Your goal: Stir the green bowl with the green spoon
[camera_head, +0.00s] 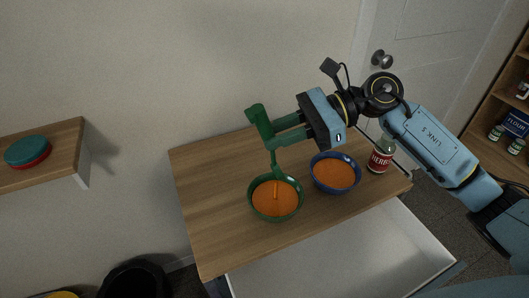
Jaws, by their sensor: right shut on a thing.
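The green bowl (253,208) stands on the wooden counter and holds orange liquid. The green spoon (256,118) is upright, with its thick handle at the top. Its thin shaft runs down to the green bowl, and its lower end seems to be over or in the liquid; I cannot tell how deep. My right gripper (271,139) comes in from the right and is shut on the spoon's handle, above the bowl. My left gripper is not in view.
A blue bowl (316,183) of orange liquid stands close to the right of the green bowl. A bottle with a red label (380,158) stands near the counter's right end. An open white drawer (345,262) juts out below. The counter's left part (207,190) is clear.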

